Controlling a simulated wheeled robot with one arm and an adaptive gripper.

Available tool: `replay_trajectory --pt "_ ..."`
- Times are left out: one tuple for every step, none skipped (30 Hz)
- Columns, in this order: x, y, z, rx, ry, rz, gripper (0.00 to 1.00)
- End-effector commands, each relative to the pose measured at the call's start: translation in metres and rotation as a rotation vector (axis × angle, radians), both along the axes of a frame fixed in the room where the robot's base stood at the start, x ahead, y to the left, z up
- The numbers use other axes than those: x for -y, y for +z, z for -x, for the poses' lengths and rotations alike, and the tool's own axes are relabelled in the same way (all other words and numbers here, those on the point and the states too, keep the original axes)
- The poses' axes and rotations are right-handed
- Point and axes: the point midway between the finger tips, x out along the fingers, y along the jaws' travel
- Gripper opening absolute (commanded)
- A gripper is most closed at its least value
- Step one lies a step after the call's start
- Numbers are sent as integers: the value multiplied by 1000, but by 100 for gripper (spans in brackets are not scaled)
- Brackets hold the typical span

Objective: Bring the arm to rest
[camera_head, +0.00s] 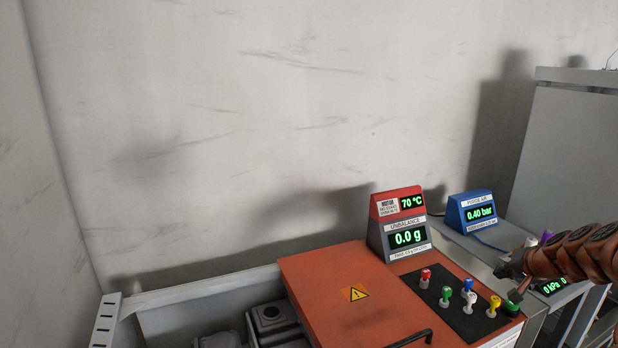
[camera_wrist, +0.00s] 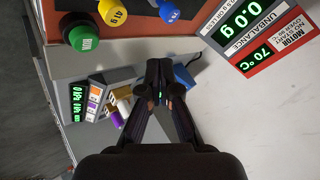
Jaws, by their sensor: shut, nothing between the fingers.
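My gripper (camera_wrist: 158,88) is shut and empty in the wrist view, its dark fingertips together near the middle of the picture. In the head view my copper-coloured arm (camera_head: 575,255) reaches in from the right edge, over the right end of the bench. Its front end is near the coloured knobs, and I cannot make out the fingertips there. Nothing hangs from the gripper.
An orange machine cover (camera_head: 335,290) carries a black panel with several coloured knobs (camera_head: 444,297). Behind stand a red-and-grey display (camera_head: 398,222) reading 70 °C and 0.0 g, and a blue display (camera_head: 477,212) reading 0.40 bar. A grey cabinet (camera_head: 570,150) stands right.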

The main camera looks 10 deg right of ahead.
Motion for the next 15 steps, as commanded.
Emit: replay_trajectory --pt "-28 14 -4 -8 51 0 0" --pt "-45 21 -5 -16 81 0 0" --pt "-70 27 -5 -30 127 -4 0" --pt "-89 31 -4 -45 161 -8 0" --pt "-107 35 -2 -57 194 -10 0" --pt "-131 42 2 -75 237 -8 0" --pt "-148 47 5 -89 268 -7 0" --pt "-165 49 10 -105 299 -7 0" --pt "-188 53 18 -127 342 -6 0" --pt "-204 57 24 -145 372 -3 0" --pt "-219 60 31 -163 400 1 0" --pt "-238 63 40 -187 436 5 0" --pt "-252 65 48 -204 463 8 0" --pt "-265 67 57 -224 489 14 0" --pt "-282 69 70 -252 523 20 0"
